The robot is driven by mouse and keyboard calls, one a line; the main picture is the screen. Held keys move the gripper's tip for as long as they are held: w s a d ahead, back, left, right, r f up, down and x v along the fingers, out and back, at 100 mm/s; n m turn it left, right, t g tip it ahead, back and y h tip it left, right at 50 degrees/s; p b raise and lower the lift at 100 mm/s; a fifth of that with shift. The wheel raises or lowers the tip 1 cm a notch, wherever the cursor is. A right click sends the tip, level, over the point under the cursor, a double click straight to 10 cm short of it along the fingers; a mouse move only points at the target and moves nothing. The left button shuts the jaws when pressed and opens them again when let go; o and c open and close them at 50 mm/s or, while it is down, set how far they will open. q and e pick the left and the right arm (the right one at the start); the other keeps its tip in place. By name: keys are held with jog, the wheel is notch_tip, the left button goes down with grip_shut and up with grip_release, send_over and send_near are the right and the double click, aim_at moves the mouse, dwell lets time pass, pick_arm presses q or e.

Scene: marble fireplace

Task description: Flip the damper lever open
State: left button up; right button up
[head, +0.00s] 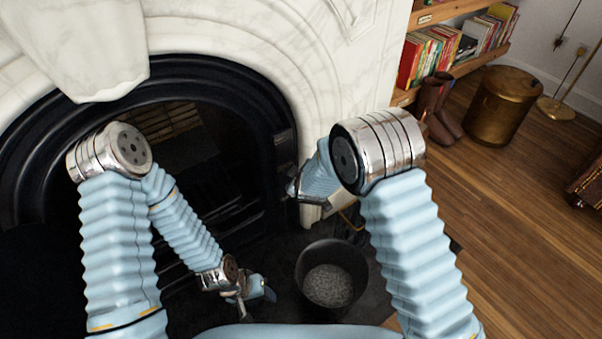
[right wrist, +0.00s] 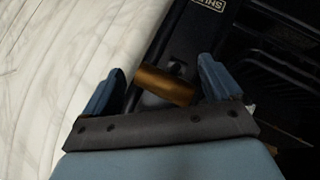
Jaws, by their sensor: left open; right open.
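The damper lever shows in the right wrist view as a short brass-coloured handle (right wrist: 167,86) on a black plate (right wrist: 186,50) at the fireplace's edge. A label with letters like "SHU" is partly in view above it. My right gripper (right wrist: 160,78) is open, with the handle between its two blue fingers; whether either finger touches it I cannot tell. In the head view my right gripper (head: 294,188) is at the right side of the black arch, and it hides the lever. My left gripper (head: 258,302) is open and empty, low in front of the hearth.
A dark bucket (head: 331,278) with grey contents stands on the hearth, below my right arm. White marble (head: 240,35) surrounds the black firebox arch (head: 262,100). Boots (head: 438,108), a brass drum (head: 501,105) and bookshelves stand at the right. The wood floor there is mostly clear.

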jog(key=shift+s+r, duration=0.1)
jog(key=shift+s, duration=0.2)
jog(key=v, duration=1.3)
jog(key=shift+s+r+p, duration=0.15)
jog(key=shift+r+p, duration=0.05)
jog(key=shift+p, duration=0.25)
jog(key=shift+d, duration=0.1)
jog(key=s+d+f+m+g, duration=0.35)
jog(key=d+f, duration=0.25)
jog(key=f, duration=0.4)
jog(key=s+d+f+m+g, duration=0.1)
jog(key=s+f+m+g, duration=0.1)
jog(key=s, duration=0.3)
jog(key=s+f+m+g+y, duration=0.1)
jog(key=s+f+m, duration=0.3)
jog(key=s+f, duration=0.1)
jog(key=s+d+f+m+g+y, duration=0.1)
jog(key=s+f+m+g, duration=0.1)
jog(key=s, duration=0.5)
jog(key=shift+s+d+f+m+g, duration=0.1)
jog(key=shift+d+f+m+g, duration=0.15)
jog(key=shift+f, duration=0.3)
jog(key=shift+s+d+f+m+g, duration=0.1)
jog(key=shift+f+m, duration=0.2)
jog(key=shift+f, duration=0.25)
